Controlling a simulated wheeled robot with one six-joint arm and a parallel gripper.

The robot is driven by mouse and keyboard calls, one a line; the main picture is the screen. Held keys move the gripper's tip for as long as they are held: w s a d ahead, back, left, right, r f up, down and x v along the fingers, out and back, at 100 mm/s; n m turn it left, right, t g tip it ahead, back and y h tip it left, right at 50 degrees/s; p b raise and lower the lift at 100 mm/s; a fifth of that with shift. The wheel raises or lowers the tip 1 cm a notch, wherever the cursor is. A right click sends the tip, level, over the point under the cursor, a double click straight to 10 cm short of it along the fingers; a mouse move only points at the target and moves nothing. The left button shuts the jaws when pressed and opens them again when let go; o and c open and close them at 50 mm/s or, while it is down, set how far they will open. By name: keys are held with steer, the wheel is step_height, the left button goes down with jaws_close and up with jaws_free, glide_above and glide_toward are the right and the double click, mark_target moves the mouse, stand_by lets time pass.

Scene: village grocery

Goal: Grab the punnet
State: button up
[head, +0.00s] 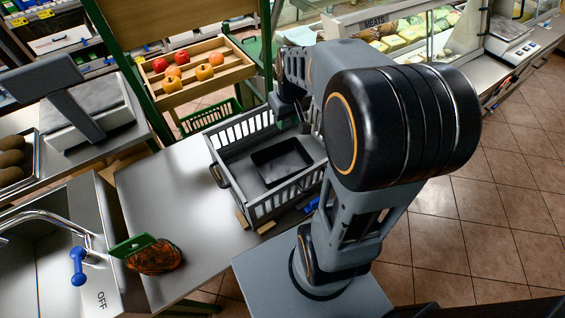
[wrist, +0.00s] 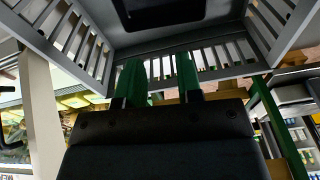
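The punnet looks to be the shallow black tray (head: 283,162) lying on the floor of a grey slatted crate (head: 225,196). In the wrist view the black tray (wrist: 165,12) shows at the top edge, partly cut off. My gripper (wrist: 158,68) has two green fingers set apart with nothing between them. The fingers point towards the crate and are apart from the tray. In the head view my gripper (head: 303,122) is at the crate's far right part, largely hidden by my arm.
The crate's slatted walls (wrist: 270,25) stand around the tray. A red net bag with a green top (head: 150,254) lies on the counter (head: 170,190) by the sink. A wooden fruit tray (head: 195,88) stands behind.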

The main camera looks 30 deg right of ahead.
steer(key=g, duration=0.1)
glide_toward(303, 148)
steer(key=shift+y, duration=0.5)
steer(key=shift+w+f+p, duration=0.15)
steer(key=shift+f+p, duration=0.25)
steer(key=shift+f, duration=4.55)
jaws_close()
